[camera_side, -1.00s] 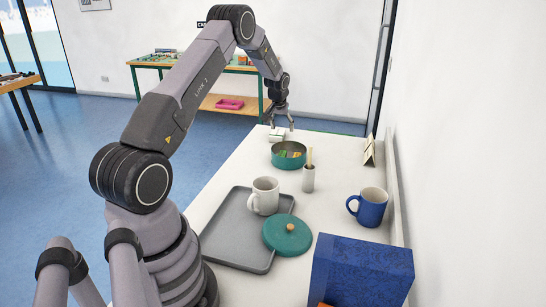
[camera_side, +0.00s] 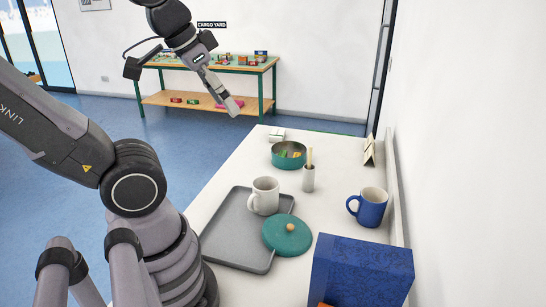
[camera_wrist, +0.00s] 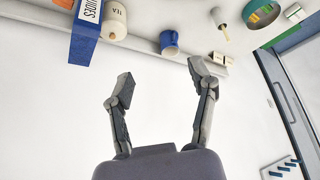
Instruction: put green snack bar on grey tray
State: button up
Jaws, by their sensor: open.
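The grey tray (camera_side: 235,240) lies on the white counter, with a white mug (camera_side: 265,196) standing on it and a teal lid (camera_side: 288,236) overlapping its right edge. A round teal pot (camera_side: 288,161) stands open farther back; small green and yellow-orange pieces show inside, too small to tell which is the green snack bar. The pot also shows at the top right of the wrist view (camera_wrist: 250,17). My gripper (camera_side: 235,106) is raised left of the counter's far end, away from pot and tray. In the wrist view its two fingers (camera_wrist: 161,78) are spread and empty.
A utensil holder (camera_side: 308,179) stands beside the pot, a blue mug (camera_side: 371,208) to the right. A blue patterned box (camera_side: 360,272) fills the near right. A small white item (camera_side: 276,134) lies behind the pot. A wall bounds the counter's right side.

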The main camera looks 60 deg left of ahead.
jog(key=shift+s+d+f, duration=0.15)
jog(key=shift+s+f, duration=0.05)
jog(key=shift+s, duration=0.3)
jog(key=shift+c, duration=1.2)
jog(key=shift+w, duration=0.1)
